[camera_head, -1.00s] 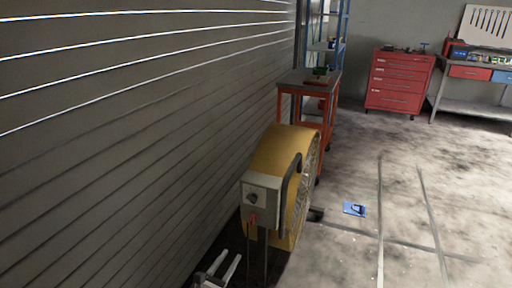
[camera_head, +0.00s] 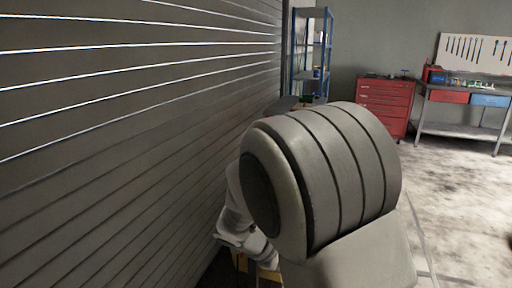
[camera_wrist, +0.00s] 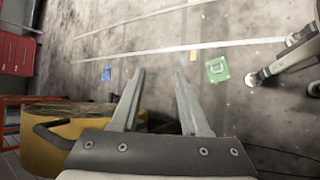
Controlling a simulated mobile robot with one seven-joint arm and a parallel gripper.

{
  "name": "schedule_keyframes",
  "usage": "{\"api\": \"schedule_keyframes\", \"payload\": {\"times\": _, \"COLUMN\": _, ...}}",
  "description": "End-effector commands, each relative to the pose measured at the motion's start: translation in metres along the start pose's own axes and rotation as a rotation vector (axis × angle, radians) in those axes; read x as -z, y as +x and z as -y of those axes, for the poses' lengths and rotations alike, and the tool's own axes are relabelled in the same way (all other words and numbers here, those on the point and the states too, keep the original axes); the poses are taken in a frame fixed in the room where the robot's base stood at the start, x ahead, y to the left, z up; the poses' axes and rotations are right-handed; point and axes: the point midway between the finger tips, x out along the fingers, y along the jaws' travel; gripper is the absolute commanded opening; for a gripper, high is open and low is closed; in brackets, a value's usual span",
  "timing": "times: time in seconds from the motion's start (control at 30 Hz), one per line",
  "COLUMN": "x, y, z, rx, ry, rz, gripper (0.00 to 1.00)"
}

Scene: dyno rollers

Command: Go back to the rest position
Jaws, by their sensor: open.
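My gripper (camera_wrist: 158,98) shows in the wrist view with its two grey fingers apart and nothing between them. Beyond the fingertips lies the grey stained floor. A yellow drum-shaped fan (camera_wrist: 64,125) with a dark handle is close to the left of my gripper in the wrist view. In the head view my own large grey arm link fills the middle and hides most of the fan and the gripper.
The slatted wall (camera_head: 120,130) runs along the left. A red tool cabinet (camera_head: 385,103), workbench (camera_head: 463,133) and blue shelf (camera_head: 326,60) stand at the back. A blue item (camera_wrist: 106,73) and a green item (camera_wrist: 217,69) lie on the floor. Open floor is right.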

Motion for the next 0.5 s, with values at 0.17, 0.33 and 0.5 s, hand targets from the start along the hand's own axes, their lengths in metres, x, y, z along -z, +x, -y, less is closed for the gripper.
{"api": "schedule_keyframes", "payload": {"times": 0.17, "x": -0.049, "y": -0.016, "z": 0.002, "rx": 0.149, "ry": 0.214, "rz": -0.093, "gripper": 0.45}}
{"api": "schedule_keyframes", "payload": {"times": 0.33, "x": -0.089, "y": -0.033, "z": 0.011, "rx": 0.269, "ry": 0.406, "rz": -0.182, "gripper": 0.45}}
{"api": "schedule_keyframes", "payload": {"times": 0.5, "x": -0.125, "y": -0.053, "z": 0.022, "rx": 0.367, "ry": 0.596, "rz": -0.278, "gripper": 0.45}}
